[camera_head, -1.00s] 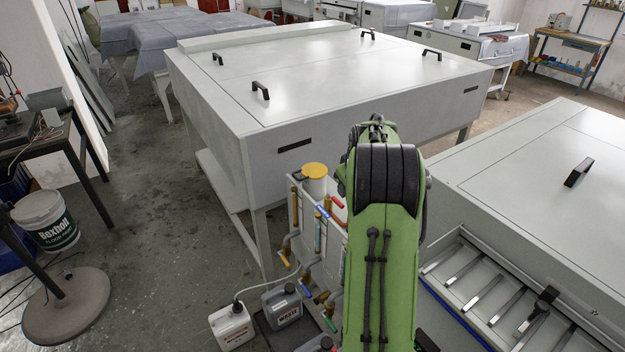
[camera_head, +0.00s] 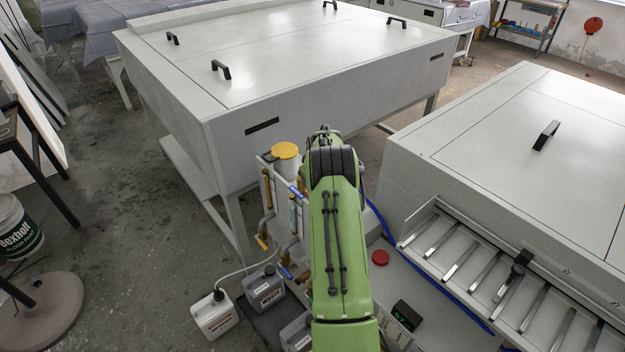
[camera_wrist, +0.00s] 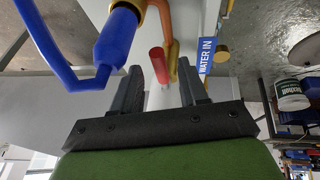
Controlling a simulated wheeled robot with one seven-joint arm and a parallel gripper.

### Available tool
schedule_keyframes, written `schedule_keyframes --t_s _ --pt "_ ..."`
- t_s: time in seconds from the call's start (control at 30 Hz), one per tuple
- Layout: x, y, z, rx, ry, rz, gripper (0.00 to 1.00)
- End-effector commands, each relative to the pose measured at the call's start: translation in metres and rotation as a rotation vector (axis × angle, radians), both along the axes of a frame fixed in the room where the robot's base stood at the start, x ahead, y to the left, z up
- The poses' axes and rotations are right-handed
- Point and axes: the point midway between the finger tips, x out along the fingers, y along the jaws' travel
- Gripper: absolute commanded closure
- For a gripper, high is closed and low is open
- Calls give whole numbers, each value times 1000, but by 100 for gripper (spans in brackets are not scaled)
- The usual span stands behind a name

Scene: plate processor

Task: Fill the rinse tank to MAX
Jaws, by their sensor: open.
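In the wrist view my gripper (camera_wrist: 158,88) is open. A red valve handle (camera_wrist: 158,62) stands in the gap between its fingertips; I cannot tell whether they touch it. A blue "WATER IN" label (camera_wrist: 207,40) is on the pipework just right of it, beside an orange-brown pipe (camera_wrist: 167,22). A large blue part with a bent blue tube (camera_wrist: 115,40) is close to the left finger. In the head view my green arm hides the gripper and the red handle. A plumbing panel (camera_head: 267,200) with a yellow-capped white cylinder (camera_head: 285,165) stands left of the arm. I cannot read a MAX mark.
White (camera_head: 215,317) and grey (camera_head: 264,290) jugs stand on the floor by the panel. A large grey cabinet (camera_head: 330,110) is behind it and another machine (camera_head: 480,180) is right.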

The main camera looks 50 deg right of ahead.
Motion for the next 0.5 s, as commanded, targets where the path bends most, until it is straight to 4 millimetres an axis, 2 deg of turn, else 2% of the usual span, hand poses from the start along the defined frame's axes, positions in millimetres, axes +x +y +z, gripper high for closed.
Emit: schedule_keyframes --t_s 0.1,0.33,0.5 --pt "3 -2 -6 0 -1 -1 57" --pt "3 -2 -7 0 0 -1 58" --pt "3 -2 -6 0 0 -1 84"
